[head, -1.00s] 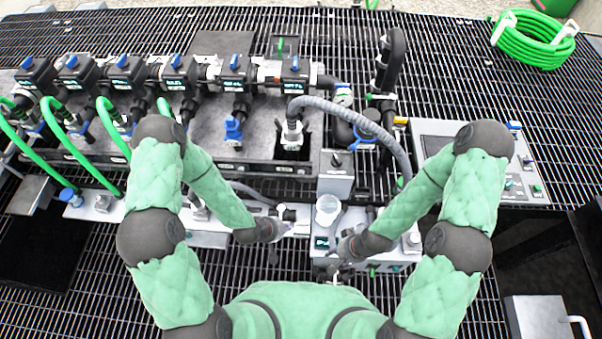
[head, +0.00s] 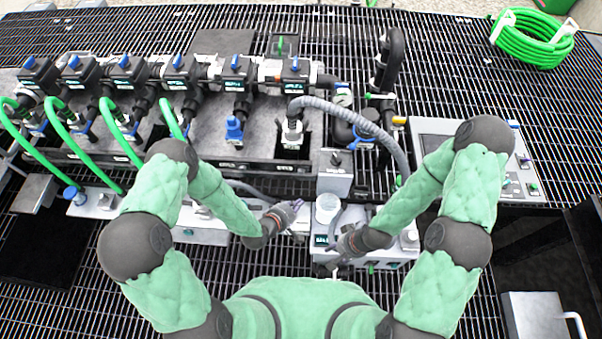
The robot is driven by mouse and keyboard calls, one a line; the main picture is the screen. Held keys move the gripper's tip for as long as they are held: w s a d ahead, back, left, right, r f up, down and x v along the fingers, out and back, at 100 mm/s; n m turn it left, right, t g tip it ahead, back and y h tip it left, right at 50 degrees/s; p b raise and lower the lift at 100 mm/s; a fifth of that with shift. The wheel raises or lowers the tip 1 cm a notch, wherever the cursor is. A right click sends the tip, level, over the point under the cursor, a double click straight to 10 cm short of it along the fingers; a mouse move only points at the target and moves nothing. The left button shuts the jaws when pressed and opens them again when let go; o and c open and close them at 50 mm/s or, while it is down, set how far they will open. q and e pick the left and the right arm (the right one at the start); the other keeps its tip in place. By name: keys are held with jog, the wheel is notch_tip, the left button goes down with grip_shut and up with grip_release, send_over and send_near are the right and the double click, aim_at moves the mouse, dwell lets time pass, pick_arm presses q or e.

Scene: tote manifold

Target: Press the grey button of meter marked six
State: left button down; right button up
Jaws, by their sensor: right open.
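A row of black meters, each with a small lit display and a blue lever, runs along the manifold at the upper left.
The white cup (head: 327,206) stands on a grey box. A grey corrugated hose (head: 345,107) arches above it from a fitting to the right. Green hoses (head: 77,146) drop from the left meters. A control panel (head: 437,129) lies at right; a green hose coil (head: 533,40) is farther back.

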pick_arm(q)
jog(key=shift+w, duration=0.15)
jog(key=b, duration=0.2)
send_near(303, 174)
jog(key=w+d+f, duration=0.3)
jog(key=f, duration=0.1)
jog(key=shift+d+f, duration=0.15)
jog(key=shift+d, duration=0.15)
jog(key=shift+w, duration=0.2)
dwell(1.1)
jog(key=shift+w, duration=0.2)
jog(key=shift+w+b, duration=0.3)
jog(key=shift+w, duration=0.35)
dwell(0.8)
jog(key=shift+s, duration=1.05)
